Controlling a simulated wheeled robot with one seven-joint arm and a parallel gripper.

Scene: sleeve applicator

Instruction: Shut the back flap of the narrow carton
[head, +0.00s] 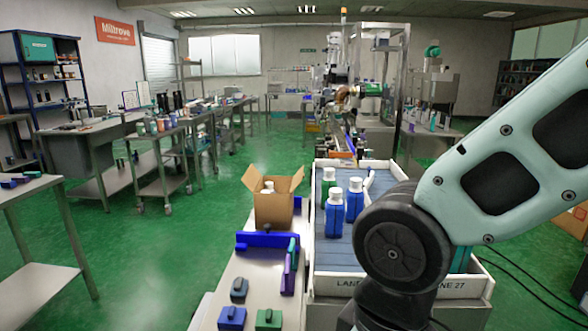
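A brown carton (274,211) stands upright on the pale bench left of the white-walled conveyor tray. Its left and right flaps stick up and outward, so its top is open. The white cap of a bottle (268,186) shows inside the opening. A brown panel shows behind the cap, but I cannot tell whether it is the back flap or the inner wall. My arm crosses the right side of the view, and its dark joint covers part of the tray. My gripper is not visible, so I cannot see whether it is open or shut.
A blue bar (268,240) lies just in front of the carton. Small blue and green blocks and a purple upright piece (287,275) sit nearer on the bench. Several white-capped bottles stand in the tray (333,284) to the right.

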